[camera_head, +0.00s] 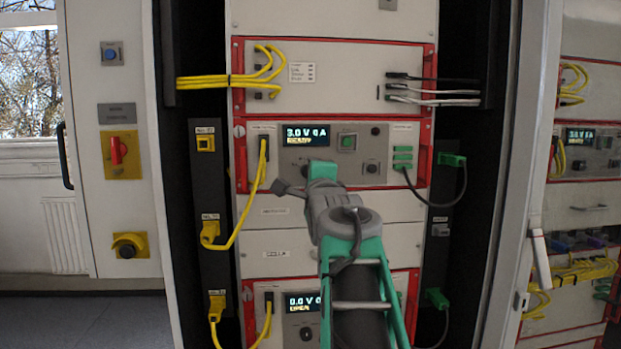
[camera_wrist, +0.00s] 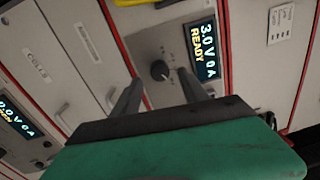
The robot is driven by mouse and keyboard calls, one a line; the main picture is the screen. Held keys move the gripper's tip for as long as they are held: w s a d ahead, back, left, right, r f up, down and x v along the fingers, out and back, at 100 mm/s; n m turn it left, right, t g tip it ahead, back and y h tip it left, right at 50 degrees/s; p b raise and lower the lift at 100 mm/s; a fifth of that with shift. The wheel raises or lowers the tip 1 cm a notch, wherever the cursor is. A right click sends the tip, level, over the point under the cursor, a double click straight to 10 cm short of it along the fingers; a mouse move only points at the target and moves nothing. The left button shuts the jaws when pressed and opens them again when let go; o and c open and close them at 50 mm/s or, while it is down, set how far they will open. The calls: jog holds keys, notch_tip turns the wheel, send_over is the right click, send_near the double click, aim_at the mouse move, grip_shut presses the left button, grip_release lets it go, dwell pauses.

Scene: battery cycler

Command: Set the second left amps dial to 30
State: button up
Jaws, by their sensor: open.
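The upper module's dial (camera_wrist: 160,70) is a dark round knob with a light mark, beside a display (camera_wrist: 203,52) reading 3.0 V 0 A and READY. That display also shows in the head view (camera_head: 306,135). My gripper (camera_wrist: 158,78) is open, its two dark fingers on either side of the dial in the wrist view. I cannot tell whether they touch it. In the head view my gripper (camera_head: 296,182) is in front of this panel and hides the dial.
A lower module with a display (camera_head: 303,302) reading 0.0 V and its own dial (camera_head: 306,333) is below. Yellow cables (camera_head: 258,185) hang at left, and a green-plugged cable (camera_head: 437,185) loops at right. A green button (camera_head: 348,142) is right of the upper display.

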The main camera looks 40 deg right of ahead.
jog(key=v, duration=0.5)
jog(key=shift+b, duration=0.35)
jog(key=w+a+f+n+g+y+p, duration=0.2)
jog(key=a+f+n+y+p, duration=0.15)
jog(key=a+f+n, duration=0.4)
jog(key=w+a+f+n+g+y+p, duration=0.25)
jog(key=a+f+n+y, duration=0.2)
jog(key=a+f, duration=0.55)
jog(key=s+a+f+n+g+y+p, duration=0.2)
jog(key=s+a+f+n+g+p, duration=0.2)
jog(key=s+a+f+n, duration=1)
notch_tip(320, 180, down, 4)
jog(key=s+g, duration=0.1)
jog(key=g, duration=0.2)
jog(key=shift+s+a+g, duration=0.15)
jog(key=shift+s+g, duration=0.2)
jog(key=shift+s, duration=0.05)
jog(key=shift+r, duration=0.1)
